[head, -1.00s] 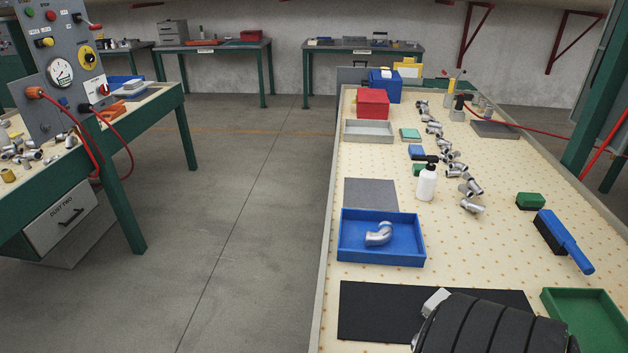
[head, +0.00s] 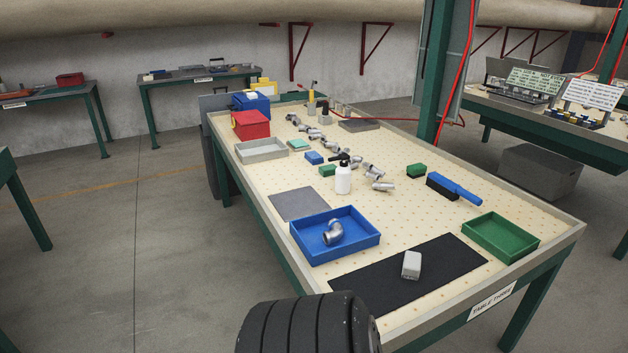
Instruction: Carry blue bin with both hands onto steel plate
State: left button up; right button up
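The blue bin (head: 369,251) is a shallow open tray on the near left part of the perforated table. A silver pipe elbow (head: 334,235) lies in it. A flat grey plate (head: 294,207), which looks like the steel plate, lies bare just behind the bin, apart from it or nearly so. A second flat grey plate (head: 360,125) lies at the far right of the table. Neither of my grippers shows in the head view.
A black mat (head: 445,262) with a pale block (head: 411,265) lies in front of the bin. A green tray (head: 500,237) is at right. A white bottle (head: 343,179) and several pipe fittings (head: 372,171) stand behind. A blue-handled brush (head: 455,189) lies right.

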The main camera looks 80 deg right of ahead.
aim_at(300, 202)
jog(key=i+z, duration=0.25)
jog(key=z, duration=0.15)
jog(key=i+z, duration=0.3)
jog(key=z, duration=0.15)
jog(key=i+j+z, duration=0.15)
jog(key=z, duration=0.25)
jog(key=i+z, duration=0.2)
jog(key=z, duration=0.2)
jog(key=i+z, duration=0.2)
jog(key=z, duration=0.25)
jog(key=i+j+z, duration=0.1)
jog(key=z, duration=0.3)
jog(key=i+j+z, duration=0.15)
jog(key=z, duration=0.25)
jog(key=i+j+z, duration=0.25)
jog(key=z, duration=0.2)
jog(key=i+j+z, duration=0.1)
jog(key=j+z, duration=0.15)
jog(key=z, duration=0.15)
